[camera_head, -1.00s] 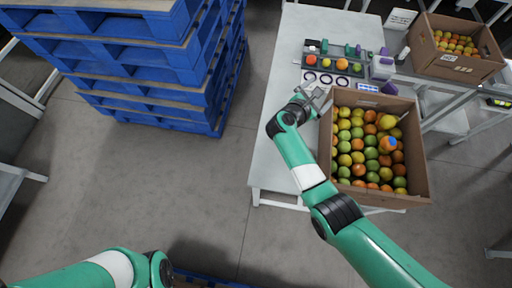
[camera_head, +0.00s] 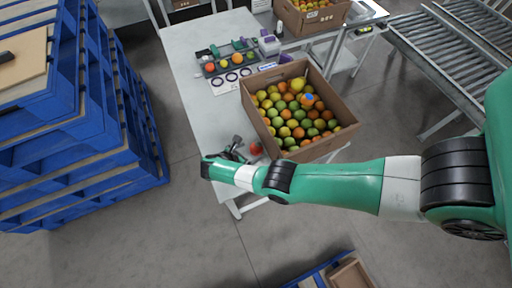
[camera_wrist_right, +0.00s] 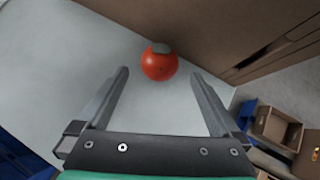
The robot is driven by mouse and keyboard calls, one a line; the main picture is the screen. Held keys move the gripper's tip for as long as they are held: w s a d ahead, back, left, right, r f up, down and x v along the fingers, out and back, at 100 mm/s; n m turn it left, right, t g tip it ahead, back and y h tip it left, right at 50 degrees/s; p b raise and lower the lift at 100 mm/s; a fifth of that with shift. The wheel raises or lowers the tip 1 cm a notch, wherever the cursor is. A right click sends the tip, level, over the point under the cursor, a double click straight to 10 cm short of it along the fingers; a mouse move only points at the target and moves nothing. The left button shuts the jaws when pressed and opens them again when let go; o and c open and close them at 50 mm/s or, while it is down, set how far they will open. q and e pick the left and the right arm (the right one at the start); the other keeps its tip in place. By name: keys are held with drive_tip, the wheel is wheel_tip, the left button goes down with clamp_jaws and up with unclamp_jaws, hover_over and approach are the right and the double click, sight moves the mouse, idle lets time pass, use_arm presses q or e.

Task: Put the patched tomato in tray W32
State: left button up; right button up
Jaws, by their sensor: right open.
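A red tomato (camera_head: 256,148) with a grey patch on top lies on the white table, beside the front left of the large cardboard box. It also shows in the right wrist view (camera_wrist_right: 158,67), near and between my fingertips. My right gripper (camera_head: 238,148) is open and empty, its fingers pointing toward that tomato. Another tomato, orange with a blue patch (camera_head: 309,98), lies on top of the fruit in the box. I cannot read a W32 label on any tray. My left gripper is out of view.
The cardboard box (camera_head: 341,99) of mixed fruit stands on the table (camera_head: 190,75). Blue pallets (camera_head: 95,150) stand at left. A brown tray (camera_head: 350,274) lies low at bottom. A roller conveyor (camera_head: 455,50) is at right.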

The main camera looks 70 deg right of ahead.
sight(255, 148)
drive_tip(key=b+x, duration=0.1)
drive_tip(key=x, duration=0.4)
drive_tip(key=shift+d+r, duration=0.15)
drive_tip(key=shift+d, duration=0.05)
drive_tip(key=c, duration=1)
drive_tip(key=shift+r, duration=0.1)
drive_tip(key=shift+r+p, duration=0.3)
drive_tip(key=shift+r, duration=0.25)
wheel_tip(255, 148, up, 3)
drive_tip(key=shift+f+p, duration=0.2)
drive_tip(key=shift+p, duration=1)
drive_tip(key=s+a+r+p, duration=0.9)
drive_tip(key=a+p, duration=0.1)
drive_tip(key=shift+s+a, duration=0.2)
drive_tip(key=shift+a, duration=0.1)
